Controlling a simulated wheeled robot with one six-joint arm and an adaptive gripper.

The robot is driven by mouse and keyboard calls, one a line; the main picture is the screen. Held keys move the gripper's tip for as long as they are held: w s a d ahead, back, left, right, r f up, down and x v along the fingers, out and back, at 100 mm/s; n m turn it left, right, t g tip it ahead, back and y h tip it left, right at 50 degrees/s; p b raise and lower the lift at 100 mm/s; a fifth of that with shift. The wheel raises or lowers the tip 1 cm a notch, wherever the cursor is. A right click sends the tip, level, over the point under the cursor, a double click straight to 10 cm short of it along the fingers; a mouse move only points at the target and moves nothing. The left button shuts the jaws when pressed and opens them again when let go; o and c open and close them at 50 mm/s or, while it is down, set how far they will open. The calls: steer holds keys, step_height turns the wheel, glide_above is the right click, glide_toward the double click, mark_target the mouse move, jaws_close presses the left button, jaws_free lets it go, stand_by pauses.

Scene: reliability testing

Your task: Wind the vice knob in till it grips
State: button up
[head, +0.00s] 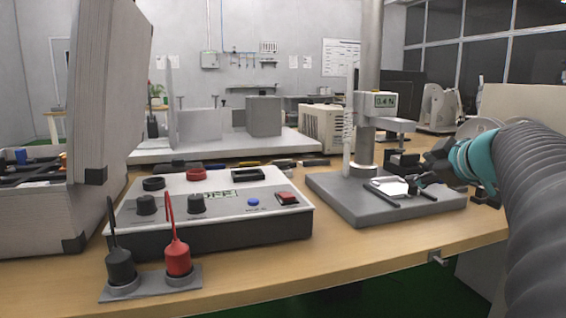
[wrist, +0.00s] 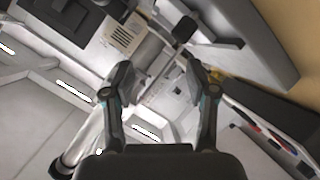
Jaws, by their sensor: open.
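My gripper (wrist: 160,78) is open in the wrist view, its two dark fingers apart with nothing held between them. A dark knob-like part (wrist: 185,29) on a thin rod shows just beyond the fingertips; it appears to be the vice knob, and I cannot tell whether anything touches it. In the head view my gripper (head: 418,183) comes in from the right, low over the grey base plate (head: 345,205) of the test stand. The vice jaws cannot be made out clearly.
The stand's metal column (head: 368,60) with a display (head: 385,100) rises behind my gripper. A grey control box (head: 225,222), black and red probes (head: 177,257) and an open case (head: 100,120) fill the left. The bench front (head: 370,258) is clear.

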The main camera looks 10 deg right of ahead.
steer(key=t+h, duration=0.1)
steer(key=h, duration=0.1)
glide_toward(425, 166)
steer(key=x, duration=0.3)
steer(key=d+p+x, duration=0.1)
steer(key=x, duration=0.6)
steer(key=shift+d+f, duration=0.3)
steer(key=shift+d, duration=0.05)
steer(key=shift+s, duration=0.1)
jaws_close()
steer(key=shift+m+y, duration=0.4)
